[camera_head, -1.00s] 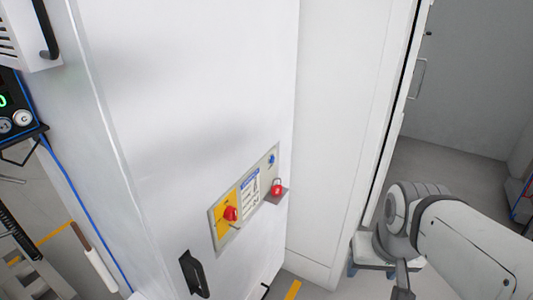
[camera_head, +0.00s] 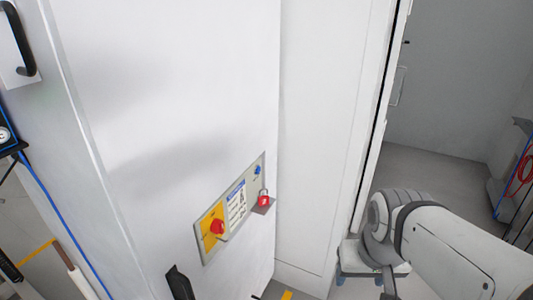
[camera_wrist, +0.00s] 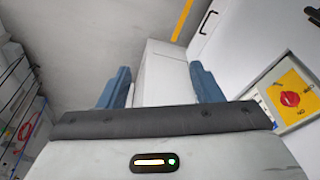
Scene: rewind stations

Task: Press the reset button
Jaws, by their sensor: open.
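A grey control panel (camera_head: 207,256) is on the white cabinet front in the head view. A small round blue button (camera_head: 257,170) is at its upper right; it may be the reset button, but its label is too small to read. A red rotary switch (camera_head: 217,227) sits on a yellow plate at the panel's lower left. In the wrist view my gripper (camera_wrist: 160,75) has its two blue fingers apart with nothing between them. The red switch also shows at the right edge there (camera_wrist: 290,98). My gripper is off to the side of the panel, not touching it.
A red padlock (camera_head: 264,201) sits on a small ledge at the panel's right edge. A black handle (camera_head: 180,283) juts from the cabinet below the panel. The cabinet (camera_head: 170,90) is tall and white. Grey floor (camera_head: 435,170) is open at the right.

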